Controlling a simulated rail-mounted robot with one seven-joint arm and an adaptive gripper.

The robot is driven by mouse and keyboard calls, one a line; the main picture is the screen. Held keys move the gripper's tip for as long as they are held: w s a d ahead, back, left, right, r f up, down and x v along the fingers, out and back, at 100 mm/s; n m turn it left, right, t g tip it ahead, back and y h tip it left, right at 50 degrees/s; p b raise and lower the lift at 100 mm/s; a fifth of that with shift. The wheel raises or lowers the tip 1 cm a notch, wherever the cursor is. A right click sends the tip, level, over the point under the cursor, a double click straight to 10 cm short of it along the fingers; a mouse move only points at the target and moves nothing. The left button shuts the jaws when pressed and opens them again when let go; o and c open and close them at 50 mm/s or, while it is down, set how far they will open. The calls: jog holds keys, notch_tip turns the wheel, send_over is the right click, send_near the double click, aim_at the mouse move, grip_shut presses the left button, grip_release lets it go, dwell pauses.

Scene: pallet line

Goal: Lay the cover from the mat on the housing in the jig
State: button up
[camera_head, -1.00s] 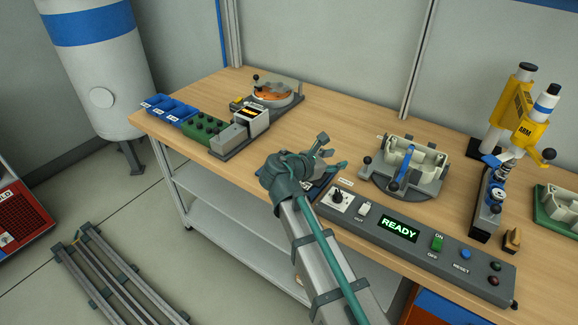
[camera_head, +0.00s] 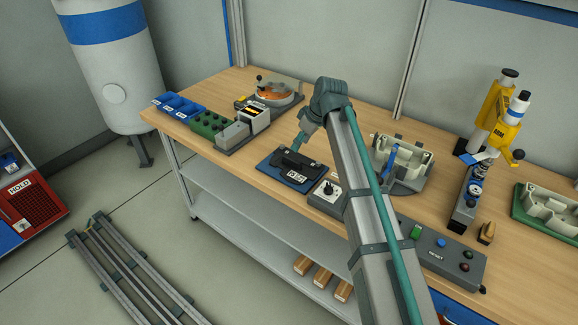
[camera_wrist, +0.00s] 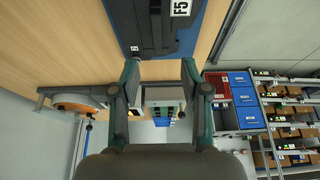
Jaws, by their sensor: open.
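The dark cover (camera_head: 302,160) lies on the blue mat (camera_head: 268,171) near the front edge of the bench. The cover also shows at the top of the wrist view (camera_wrist: 155,25), with a white label beside it. My gripper (camera_head: 298,145) is at the far side of the cover, just above it; the wrist view shows its two fingers (camera_wrist: 160,68) apart with nothing between them. Whether the fingertips touch the cover, I cannot tell. The pale housing (camera_head: 411,155) sits in the grey jig (camera_head: 418,184) to the right, partly hidden by my arm.
The control box (camera_head: 450,257) runs along the front edge, partly behind my arm. The yellow press (camera_head: 493,115) and a green fixture (camera_head: 545,210) stand at the right. Blue bins (camera_head: 178,106) and a round orange-topped device (camera_head: 274,92) stand at the left. Bench behind the jig is clear.

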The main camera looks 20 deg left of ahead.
aim_at(293, 159)
jog(key=p+x, duration=0.1)
jog(key=x, duration=0.4)
jog(key=shift+w+f, duration=0.1)
jog(key=shift+f, duration=0.1)
jog(key=shift+d+p+x, duration=0.15)
jog(key=shift+p+x, duration=0.45)
jog(key=shift+x, duration=0.7)
jog(key=shift+d+p+x, duration=0.15)
jog(key=shift+p+x, duration=0.45)
jog(key=shift+x, duration=0.75)
grip_shut()
